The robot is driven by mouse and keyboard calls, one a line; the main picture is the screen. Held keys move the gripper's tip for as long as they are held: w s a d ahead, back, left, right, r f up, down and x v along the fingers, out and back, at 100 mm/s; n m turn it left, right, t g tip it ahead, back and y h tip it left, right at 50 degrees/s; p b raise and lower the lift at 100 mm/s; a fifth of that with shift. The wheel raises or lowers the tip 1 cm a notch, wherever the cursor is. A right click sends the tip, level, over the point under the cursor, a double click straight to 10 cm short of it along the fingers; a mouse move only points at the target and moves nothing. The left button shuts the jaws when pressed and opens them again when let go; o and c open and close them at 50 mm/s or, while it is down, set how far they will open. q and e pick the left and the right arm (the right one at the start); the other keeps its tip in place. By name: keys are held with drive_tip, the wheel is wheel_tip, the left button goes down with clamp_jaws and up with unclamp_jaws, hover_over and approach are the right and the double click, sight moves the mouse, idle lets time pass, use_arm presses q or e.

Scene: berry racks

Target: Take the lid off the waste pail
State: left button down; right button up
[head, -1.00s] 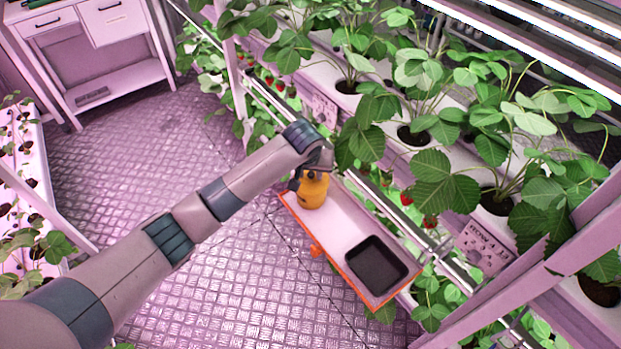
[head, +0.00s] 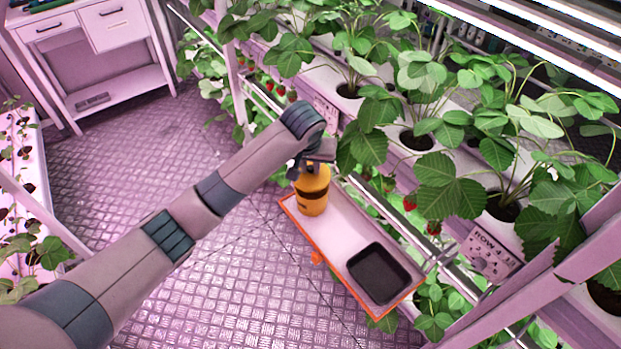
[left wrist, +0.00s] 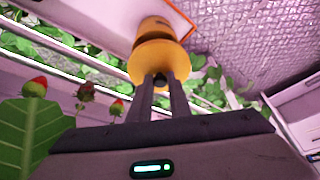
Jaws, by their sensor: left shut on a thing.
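The waste pail (head: 312,207) is orange-yellow and stands upright at the far end of the orange-rimmed tray. My left gripper (head: 312,168) is right above it. In the left wrist view my left gripper (left wrist: 160,88) is shut on the dark knob of the round yellow lid (left wrist: 160,62). The lid also shows in the head view (head: 312,180). A dark band shows between lid and pail body, and the lid looks raised a little above the pail. The pail's inside is hidden. My right gripper is not in view.
The pink tray (head: 335,222) hangs along the plant rack and holds a black shallow dish (head: 378,274) at its near end. Strawberry leaves and berries (head: 410,203) crowd the rack side close to my gripper. The metal floor (head: 220,270) to the left is clear.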

sight(309, 170)
use_arm(q)
drive_tip(key=shift+r+b, duration=0.4)
drive_tip(key=shift+r, duration=1.75)
drive_tip(key=shift+d, duration=0.1)
drive_tip(key=shift+w, duration=0.1)
drive_tip(key=shift+a+r, duration=0.15)
drive_tip(key=shift+a, duration=0.1)
drive_tip(key=s+a+r+n+b, duration=0.1)
drive_tip(key=s+a+r+b, duration=0.1)
drive_tip(key=s+a, duration=0.4)
drive_tip(key=s+a+r+b, duration=0.1)
drive_tip(key=s+a+r, duration=0.4)
drive_tip(key=a, duration=0.8)
drive_tip(key=shift+s+a+n+y+b, duration=0.3)
drive_tip(key=shift+s+a+n+b, duration=0.1)
drive_tip(key=shift+s, duration=0.65)
drive_tip(key=shift+w+d, duration=0.1)
